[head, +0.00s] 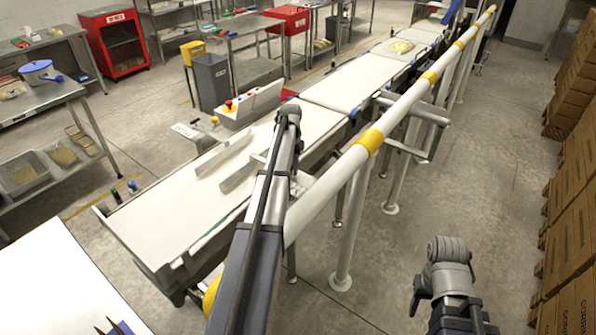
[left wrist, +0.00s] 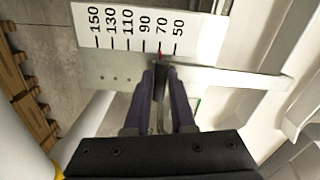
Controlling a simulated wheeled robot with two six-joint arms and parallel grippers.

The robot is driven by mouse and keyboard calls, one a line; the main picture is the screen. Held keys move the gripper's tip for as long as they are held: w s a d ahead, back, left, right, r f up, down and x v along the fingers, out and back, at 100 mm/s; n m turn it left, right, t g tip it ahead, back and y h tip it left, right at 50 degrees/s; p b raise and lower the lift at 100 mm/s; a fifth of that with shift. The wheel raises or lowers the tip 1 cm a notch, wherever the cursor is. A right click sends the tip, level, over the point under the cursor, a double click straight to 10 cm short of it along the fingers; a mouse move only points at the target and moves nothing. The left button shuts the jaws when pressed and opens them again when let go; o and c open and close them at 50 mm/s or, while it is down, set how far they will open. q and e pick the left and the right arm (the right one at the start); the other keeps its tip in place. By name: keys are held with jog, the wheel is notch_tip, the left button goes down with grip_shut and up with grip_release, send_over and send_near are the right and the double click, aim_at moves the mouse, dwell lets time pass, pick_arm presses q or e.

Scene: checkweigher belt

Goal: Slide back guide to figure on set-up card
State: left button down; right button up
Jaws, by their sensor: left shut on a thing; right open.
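The near-side guide rail (head: 240,176) stands on the white belt, with the other guide rail (head: 222,157) roughly parallel beyond it. In the left wrist view, a white scale (left wrist: 150,28) reads 150 to 50 from left to right. A small red pointer (left wrist: 160,56) lies close to the 70 mark. My left gripper (left wrist: 161,82) is shut on a dark knob (left wrist: 160,76) just below the pointer; my arm hides this grip in the head view. A small white card (head: 186,131) stands by the belt's far side; its writing is too small to read. My right gripper's fingers do not show.
A yellow-banded white rail (head: 330,185) runs along the belt's near side, beside my left arm. A control box (head: 250,104) with buttons stands beyond the belt. Stacked cartons (head: 575,235) line the right edge.

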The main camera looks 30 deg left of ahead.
pick_arm(q)
jog(key=c, duration=0.8)
grip_release()
jog(key=shift+c, duration=0.2)
notch_tip(320, 180, up, 8)
jog(key=p, duration=0.7)
jog(key=shift+f+p, duration=0.1)
jog(key=shift+p, duration=0.3)
